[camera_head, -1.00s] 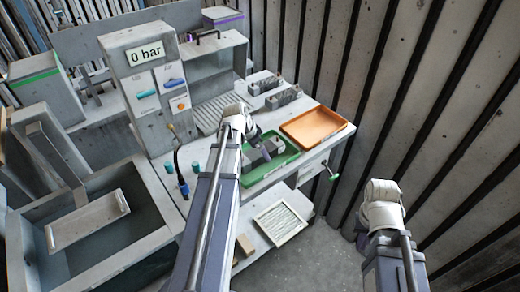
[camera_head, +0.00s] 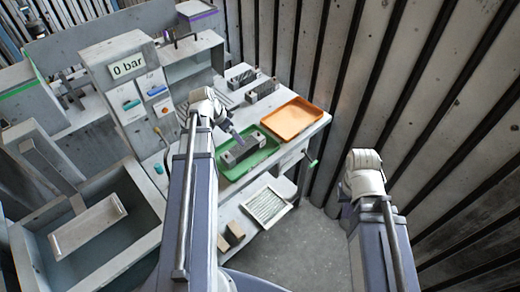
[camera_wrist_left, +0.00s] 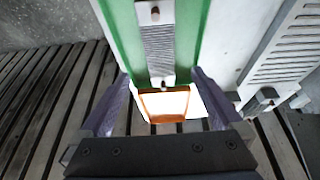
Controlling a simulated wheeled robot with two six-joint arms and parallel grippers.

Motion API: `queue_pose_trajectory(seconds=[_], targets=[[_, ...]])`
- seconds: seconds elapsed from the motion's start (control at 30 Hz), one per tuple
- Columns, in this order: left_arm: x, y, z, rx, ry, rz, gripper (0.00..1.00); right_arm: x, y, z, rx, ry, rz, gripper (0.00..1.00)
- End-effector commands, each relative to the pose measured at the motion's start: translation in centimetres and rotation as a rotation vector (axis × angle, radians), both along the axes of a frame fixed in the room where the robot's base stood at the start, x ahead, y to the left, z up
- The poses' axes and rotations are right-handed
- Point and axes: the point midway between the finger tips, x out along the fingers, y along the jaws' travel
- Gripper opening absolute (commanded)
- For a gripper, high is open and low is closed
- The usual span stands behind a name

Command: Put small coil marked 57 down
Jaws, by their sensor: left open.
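A grey block-shaped coil with a ribbed middle (camera_head: 243,150) lies in the green tray (camera_head: 268,157) on the bench. In the left wrist view the coil (camera_wrist_left: 158,42) lies lengthwise in the green tray (camera_wrist_left: 190,45); no number 57 is legible. My left gripper (camera_wrist_left: 158,108) is open and empty, its two fingers spread wide and apart from the coil. In the head view my left gripper (camera_head: 232,132) is just up-left of the coil, above the tray. My right gripper (camera_head: 364,172) is over the floor, away from the bench; its fingers are hidden.
An orange tray (camera_head: 292,119) sits beyond the green tray. Two grey ribbed blocks (camera_head: 242,77) (camera_head: 263,89) stand at the back of the bench. The 0 bar cabinet (camera_head: 128,95) is to the left. A white slatted tray (camera_head: 267,206) lies on the lower shelf.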

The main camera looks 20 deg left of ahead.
Motion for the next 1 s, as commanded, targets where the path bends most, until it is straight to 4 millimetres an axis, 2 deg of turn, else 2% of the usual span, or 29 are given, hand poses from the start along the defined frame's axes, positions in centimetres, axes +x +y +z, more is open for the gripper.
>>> queue_pose_trajectory(seconds=[0.07,0.17,0.27,0.37,0.4,0.5,0.6,0.7,0.83,1.0], targets=[[0.0,-0.1,0.0,0.0,0.001,0.0,1.0,0.0,0.0,0.0,0.0,0.0,0.0,0.0],[0.0,-1.8,-0.2,-0.005,0.02,-0.007,1.0,0.0,0.0,0.0,0.0,0.0,0.0,0.0],[-0.2,-6.0,-0.5,-0.007,0.072,-0.019,1.0,0.0,0.0,0.0,0.0,0.0,0.0,0.0],[-1.0,-11.6,-0.9,0.0,0.149,-0.025,1.0,0.0,0.0,0.0,0.0,0.0,0.0,0.0],[-1.6,-13.9,-1.1,0.008,0.181,-0.023,1.0,0.0,0.0,0.0,0.0,0.0,0.0,0.0],[-3.3,-19.0,-1.4,0.041,0.252,-0.017,1.0,0.0,0.0,0.0,0.0,0.0,0.0,0.0],[-5.5,-23.4,-1.6,0.085,0.31,-0.002,1.0,0.0,0.0,0.0,0.0,0.0,0.0,0.0],[-7.7,-27.0,-1.7,0.135,0.35,0.017,1.0,0.0,0.0,0.0,0.0,0.0,0.0,0.0],[-10.1,-30.0,-1.7,0.193,0.377,0.043,1.0,0.0,0.0,0.0,0.0,0.0,0.0,0.0],[-11.8,-31.9,-1.6,0.238,0.387,0.07,1.0,0.0,0.0,0.0,0.0,0.0,0.0,0.0]])
